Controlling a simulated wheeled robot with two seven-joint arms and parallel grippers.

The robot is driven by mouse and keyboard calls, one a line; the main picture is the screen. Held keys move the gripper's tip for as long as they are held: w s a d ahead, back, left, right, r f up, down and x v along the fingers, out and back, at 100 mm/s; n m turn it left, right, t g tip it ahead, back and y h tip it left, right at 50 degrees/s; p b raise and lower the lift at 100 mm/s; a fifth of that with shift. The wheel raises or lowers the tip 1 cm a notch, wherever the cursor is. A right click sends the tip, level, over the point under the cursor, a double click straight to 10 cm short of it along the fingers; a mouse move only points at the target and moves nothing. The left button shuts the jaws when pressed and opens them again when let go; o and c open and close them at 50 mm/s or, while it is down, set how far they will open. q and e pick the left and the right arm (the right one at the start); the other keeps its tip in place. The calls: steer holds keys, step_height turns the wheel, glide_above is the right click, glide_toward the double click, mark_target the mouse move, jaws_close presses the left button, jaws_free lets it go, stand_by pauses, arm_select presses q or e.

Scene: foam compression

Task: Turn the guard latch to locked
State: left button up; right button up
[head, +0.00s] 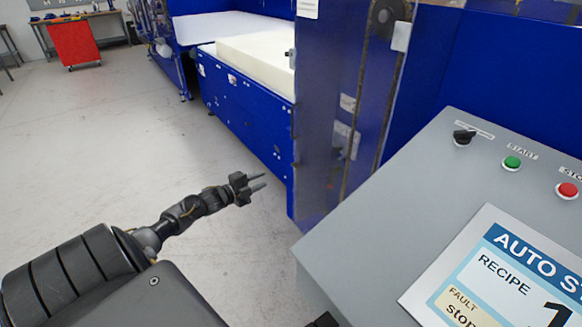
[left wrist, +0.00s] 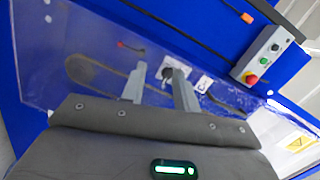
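My left gripper (head: 258,186) is in front of the blue machine, left of the clear guard panel (head: 318,110). In the left wrist view its two grey fingers (left wrist: 160,88) stand apart with nothing between their tips. Beyond them is the clear guard panel (left wrist: 95,60). A small dark fitting on a pale plate (left wrist: 176,72) shows behind the fingers; I cannot tell if it is the guard latch or how it is turned. A small dark part (head: 291,54) sits on the guard's left edge in the head view. My right gripper is not in view.
A grey control console (head: 400,205) fills the right, with a black selector knob (head: 463,137), a green start button (head: 511,163), a red button (head: 566,190) and a screen (head: 500,275). A foam block (head: 255,58) lies on the machine.

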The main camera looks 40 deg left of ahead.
mark_target(296, 166)
arm_select(q)
steer(key=w+d+r+m+h+b, duration=0.2)
steer(key=w+d+r+m+b, duration=0.1)
steer(key=w, duration=0.7)
steer(key=d+m+b, duration=0.1)
steer(key=d+b, duration=0.1)
steer(key=d, duration=0.1)
steer(key=shift+w+d+t+h, duration=0.15)
steer(key=shift+w+t+h, duration=0.15)
steer(key=shift+t, duration=0.1)
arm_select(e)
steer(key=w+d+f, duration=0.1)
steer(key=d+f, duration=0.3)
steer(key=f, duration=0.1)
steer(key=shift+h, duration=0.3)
arm_select(q)
steer(key=shift+s, duration=0.1)
steer(key=shift+c, duration=0.4)
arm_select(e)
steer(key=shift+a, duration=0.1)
